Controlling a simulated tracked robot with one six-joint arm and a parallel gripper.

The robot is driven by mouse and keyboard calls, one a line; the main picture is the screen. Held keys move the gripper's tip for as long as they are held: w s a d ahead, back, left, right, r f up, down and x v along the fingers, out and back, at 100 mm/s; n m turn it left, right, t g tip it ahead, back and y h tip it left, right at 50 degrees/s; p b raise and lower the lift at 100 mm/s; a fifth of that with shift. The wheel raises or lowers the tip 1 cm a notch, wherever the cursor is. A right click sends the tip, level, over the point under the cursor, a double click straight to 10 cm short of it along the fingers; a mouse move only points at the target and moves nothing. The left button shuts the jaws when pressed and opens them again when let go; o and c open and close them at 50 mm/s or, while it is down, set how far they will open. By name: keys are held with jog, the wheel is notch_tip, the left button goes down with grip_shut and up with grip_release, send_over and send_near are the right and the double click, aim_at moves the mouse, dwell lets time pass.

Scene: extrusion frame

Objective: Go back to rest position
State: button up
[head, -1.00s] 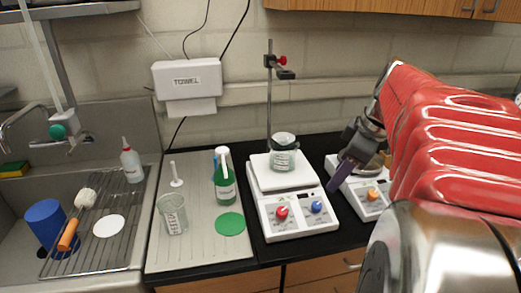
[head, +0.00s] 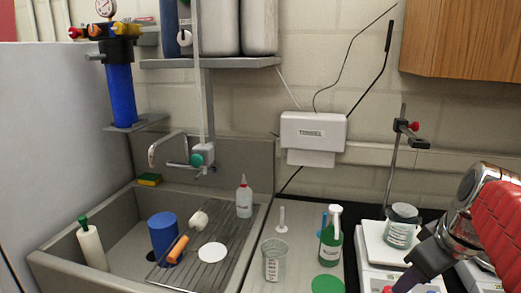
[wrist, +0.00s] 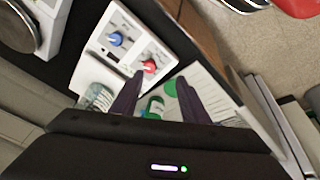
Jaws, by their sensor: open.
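My gripper (head: 411,277) is at the lower right of the head view, its dark jaws in front of the white hotplate. In the wrist view its two dark fingers (wrist: 160,90) stand apart with nothing held between them. Below them lies the white hotplate (wrist: 118,32) with a red and a blue knob. A glass beaker (head: 401,228) stands on the hotplate top in the head view, left of my gripper and apart from it.
The sink (head: 85,248) with a wire rack is at left. A green bottle (head: 331,240), an empty beaker (head: 275,262) and a green disc (head: 327,285) stand or lie on the pale board. A clamp stand (head: 394,165) rises behind the hotplate. A wall cabinet (head: 460,40) hangs above right.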

jog(key=s+a+f+m, duration=0.2)
jog(key=s+a+f, duration=0.1)
jog(key=a, duration=0.5)
jog(key=s+a+f+m+t, duration=0.1)
jog(key=s+a+f, duration=0.2)
jog(key=a, duration=0.5)
jog(key=shift+f+m, duration=0.3)
jog(key=shift+m, duration=0.1)
